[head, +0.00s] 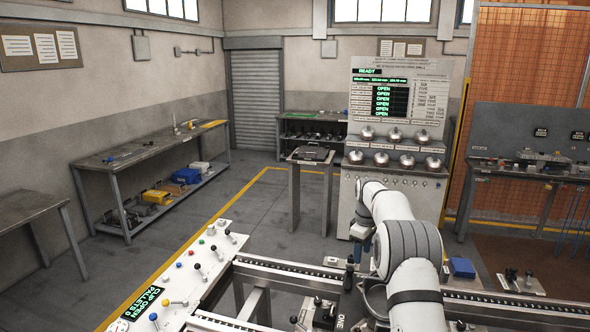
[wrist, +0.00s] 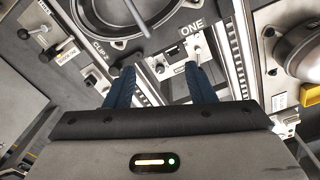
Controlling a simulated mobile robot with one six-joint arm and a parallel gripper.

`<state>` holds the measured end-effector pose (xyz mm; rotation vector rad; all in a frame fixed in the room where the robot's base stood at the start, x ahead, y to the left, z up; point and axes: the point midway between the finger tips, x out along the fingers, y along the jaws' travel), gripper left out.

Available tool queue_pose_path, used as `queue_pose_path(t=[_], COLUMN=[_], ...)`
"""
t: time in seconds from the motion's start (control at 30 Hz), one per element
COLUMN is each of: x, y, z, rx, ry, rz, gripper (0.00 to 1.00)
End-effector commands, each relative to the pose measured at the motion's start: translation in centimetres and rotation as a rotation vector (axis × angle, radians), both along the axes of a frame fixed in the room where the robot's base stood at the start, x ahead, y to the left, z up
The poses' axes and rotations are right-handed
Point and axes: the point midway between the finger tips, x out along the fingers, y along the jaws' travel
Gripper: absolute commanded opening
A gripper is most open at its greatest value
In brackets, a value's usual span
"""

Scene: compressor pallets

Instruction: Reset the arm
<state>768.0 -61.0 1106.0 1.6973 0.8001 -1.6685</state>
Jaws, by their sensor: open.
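My arm (head: 408,250) rises from the lower right of the head view and bends over the conveyor line, its outer end pointing down. My gripper (wrist: 160,82) shows in the wrist view as two blue fingers spread well apart, with nothing between them. Below the fingers are a dark pallet plate marked CLIP 2 (wrist: 84,72) and a panel marked ONE (wrist: 191,28) with a small white-handled lever (wrist: 197,45). The fingers appear apart from these, though the exact height is hard to tell. In the head view the fingertips cannot be made out clearly behind the arm.
Conveyor rails (head: 290,271) run across the front. A control panel (head: 190,285) with several levers and knobs stands at left, its display reading CLIP OPEN. A test cabinet (head: 393,205) with several metal domes stands behind the arm. Open floor (head: 240,195) lies between the benches.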

Motion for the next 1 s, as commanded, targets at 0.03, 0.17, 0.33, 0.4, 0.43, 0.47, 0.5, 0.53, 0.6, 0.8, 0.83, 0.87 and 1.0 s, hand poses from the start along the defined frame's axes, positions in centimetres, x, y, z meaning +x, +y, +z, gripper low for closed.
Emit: queue_pose_path(t=[0.03, 0.17, 0.33, 0.4, 0.43, 0.47, 0.5, 0.53, 0.6, 0.8, 0.83, 0.87, 1.0], x=[-0.5, -2.0, -5.1, -7.2, -8.2, -9.2, -10.6, -11.6, -14.2, -22.2, -23.4, -24.7, -30.6], y=[0.1, 0.5, 1.2, 1.6, 1.8, 2.0, 2.3, 2.4, 2.9, 3.9, 4.0, 4.2, 4.8], z=[0.7, 2.3, 5.0, 6.3, 6.8, 7.3, 7.9, 8.3, 9.1, 10.1, 10.0, 10.0, 9.1], rx=[0.000, 0.000, 0.002, 0.005, 0.007, 0.008, 0.011, 0.012, 0.017, 0.037, 0.040, 0.044, 0.063], ry=[-0.007, -0.019, -0.044, -0.057, -0.064, -0.071, -0.078, -0.085, -0.099, -0.139, -0.144, -0.150, -0.177], rz=[-0.014, -0.057, -0.139, -0.185, -0.207, -0.229, -0.258, -0.280, -0.328, -0.472, -0.494, -0.516, -0.616], gripper=[0.49, 0.49, 0.49, 0.49, 0.49, 0.49, 0.49, 0.49, 0.49, 0.49, 0.49, 0.49, 0.49])
